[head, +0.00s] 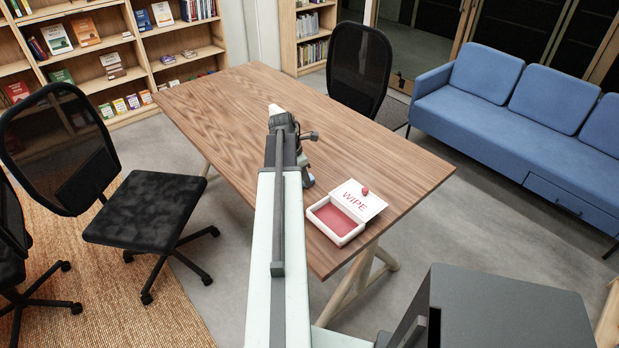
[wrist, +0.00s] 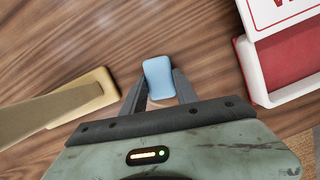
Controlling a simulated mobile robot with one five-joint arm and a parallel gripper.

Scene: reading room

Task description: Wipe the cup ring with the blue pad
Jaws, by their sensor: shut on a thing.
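My gripper (wrist: 160,88) is shut on the blue pad (wrist: 158,74) in the wrist view, one dark finger on each side of it. The pad is a small light-blue block with rounded corners, held over the wooden table (head: 225,105). Whether it touches the tabletop I cannot tell. I cannot make out the cup ring in either view; pale patches at the upper left of the wrist view could be just shine.
A white box with a red inside (head: 334,219) and a lid marked WIPE (head: 350,193) sits right of my arm. A tan and brown piece (wrist: 98,88) lies left of the gripper. The table's far left is clear. Chairs (head: 143,208) and a blue sofa (head: 520,110) stand around.

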